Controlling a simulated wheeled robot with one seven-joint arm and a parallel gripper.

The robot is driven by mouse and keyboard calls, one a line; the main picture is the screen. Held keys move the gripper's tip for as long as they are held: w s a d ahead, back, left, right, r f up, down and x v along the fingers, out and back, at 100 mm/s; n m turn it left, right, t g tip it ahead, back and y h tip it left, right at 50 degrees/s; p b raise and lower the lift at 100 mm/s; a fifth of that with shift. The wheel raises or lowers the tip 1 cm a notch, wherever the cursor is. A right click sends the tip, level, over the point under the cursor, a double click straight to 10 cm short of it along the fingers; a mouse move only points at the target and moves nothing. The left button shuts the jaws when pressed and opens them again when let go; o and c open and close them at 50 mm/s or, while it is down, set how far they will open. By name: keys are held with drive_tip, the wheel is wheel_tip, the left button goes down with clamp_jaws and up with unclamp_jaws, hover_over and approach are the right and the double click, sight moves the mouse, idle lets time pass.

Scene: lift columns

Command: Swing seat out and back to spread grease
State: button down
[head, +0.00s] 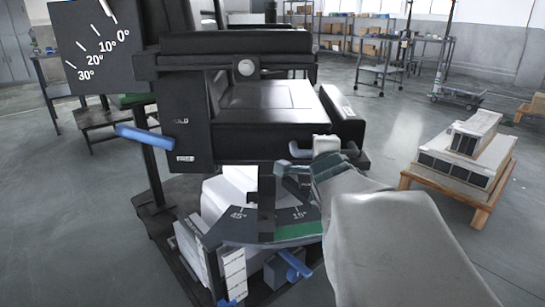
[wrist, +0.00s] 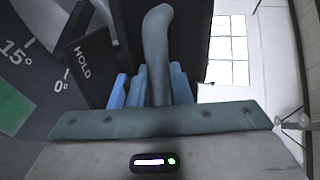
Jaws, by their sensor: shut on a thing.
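The black seat (head: 265,105) sits on the lift column, with a padded side block (head: 343,115) at its right. My gripper (head: 300,176) is at this front edge, above the lower angle plate. In the wrist view my gripper (wrist: 152,88) is shut on a grey-blue curved handle (wrist: 157,40), which runs up between the blue fingers. The handle's lower end is hidden by my gripper. The lower angle plate (head: 282,222) shows 15° and 45° marks and a green band.
A black plate marked HOLD (wrist: 85,62) stands by the 0° mark. An upper dial (head: 92,45) shows 0° to 30°. Another blue lever (head: 138,134) sticks out left and one (head: 295,264) low in front. A wooden stand with boxed units (head: 462,150) is at right; floor is clear between.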

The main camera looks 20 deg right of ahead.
drive_tip(key=shift+a+f+h+b, duration=0.25)
drive_tip(key=shift+a+h+b, duration=0.05)
drive_tip(key=shift+a+b, duration=0.3)
drive_tip(key=shift+a, duration=0.15)
drive_tip(key=c, duration=1.4)
unclamp_jaws()
drive_tip(key=shift+r, duration=0.1)
